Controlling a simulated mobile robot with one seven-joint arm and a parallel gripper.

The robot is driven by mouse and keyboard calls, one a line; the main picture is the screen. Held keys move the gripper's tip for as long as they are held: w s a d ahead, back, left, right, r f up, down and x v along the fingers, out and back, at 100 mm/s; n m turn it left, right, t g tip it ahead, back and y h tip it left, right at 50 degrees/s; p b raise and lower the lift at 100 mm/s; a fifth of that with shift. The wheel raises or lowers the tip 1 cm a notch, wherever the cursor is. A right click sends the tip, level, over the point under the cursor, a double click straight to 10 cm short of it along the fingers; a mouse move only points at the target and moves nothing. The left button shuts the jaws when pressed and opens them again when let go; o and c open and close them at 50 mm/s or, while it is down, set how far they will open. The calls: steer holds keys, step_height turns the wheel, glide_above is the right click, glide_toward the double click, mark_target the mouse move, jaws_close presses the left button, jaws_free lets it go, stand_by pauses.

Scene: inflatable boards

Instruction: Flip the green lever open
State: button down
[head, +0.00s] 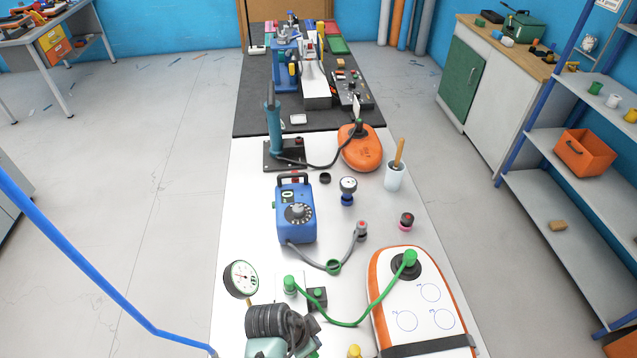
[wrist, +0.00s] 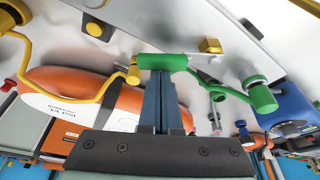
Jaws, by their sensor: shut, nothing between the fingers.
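In the wrist view a wide green lever bar (wrist: 162,62) lies across the tips of my gripper (wrist: 161,80). The two blue-grey fingers are together, with nothing held between them. The tips are at or very near the bar; I cannot tell whether they touch it. A yellow fitting (wrist: 133,74) is close to the bar's left end, and a thin green hose runs right from the bar area to a green cylindrical fitting (wrist: 262,98). In the head view my arm covers the bottom middle of the table, and I cannot make out the lever clearly there.
In the head view, a white-and-orange board (head: 385,290) lies right of my arm, with a green hose (head: 340,322) arching to it. A dial gauge (head: 241,279) stands at left and a blue pump (head: 296,215) beyond. White tabletop between them is partly clear.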

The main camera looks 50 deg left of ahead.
steer(key=s+m, duration=0.1)
steer(key=m, duration=0.1)
steer(key=s+m+h, duration=0.1)
steer(key=m, duration=0.1)
steer(key=shift+s+a+g, duration=0.15)
steer(key=shift+g, duration=0.15)
steer(key=shift+s+a, duration=0.1)
steer(key=shift+s, duration=0.35)
steer(key=shift+w+d, duration=0.2)
steer(key=shift+w, duration=0.2)
step_height(320, 180, up, 9)
steer(key=b, duration=0.1)
steer(key=shift+r+b, duration=0.2)
steer(key=shift+b, duration=0.15)
steer(key=shift+s, duration=0.1)
stand_by(0.5)
